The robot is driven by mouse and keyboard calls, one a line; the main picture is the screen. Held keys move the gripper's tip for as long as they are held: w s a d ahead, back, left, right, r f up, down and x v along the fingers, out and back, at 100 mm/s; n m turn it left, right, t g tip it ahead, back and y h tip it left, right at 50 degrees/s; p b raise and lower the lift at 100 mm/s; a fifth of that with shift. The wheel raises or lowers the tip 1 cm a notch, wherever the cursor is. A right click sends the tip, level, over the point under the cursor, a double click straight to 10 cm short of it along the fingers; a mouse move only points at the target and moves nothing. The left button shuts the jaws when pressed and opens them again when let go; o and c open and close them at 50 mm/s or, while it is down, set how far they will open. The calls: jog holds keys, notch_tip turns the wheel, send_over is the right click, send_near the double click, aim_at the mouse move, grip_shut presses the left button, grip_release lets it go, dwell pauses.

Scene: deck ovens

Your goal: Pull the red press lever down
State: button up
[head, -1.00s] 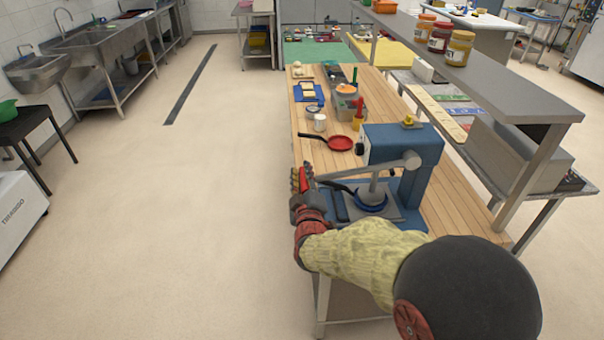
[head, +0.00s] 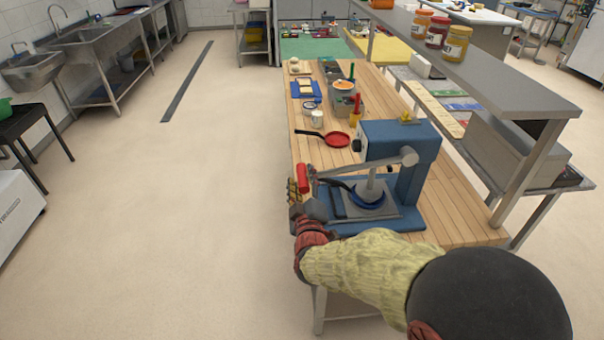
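The press (head: 400,140) is a blue machine at the near end of the wooden bench. Its grey lever arm (head: 345,171) runs from a pivot on the press's side out to the left. The red press lever handle (head: 303,176) is at the arm's left end, near the bench's left edge. My gripper (head: 302,187) is at the handle, with a finger showing on its left and gripper parts below and to its right. Whether the fingers are closed on it is not clear. A blue pan (head: 367,195) sits under the press head.
A red pan (head: 336,139), a white cup (head: 317,119) and containers lie farther along the bench (head: 455,212). A metal shelf (head: 500,75) with jars overhangs on the right.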

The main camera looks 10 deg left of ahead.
jog(key=v, duration=0.8)
jog(key=shift+s, duration=0.4)
jog(key=shift+f, duration=0.1)
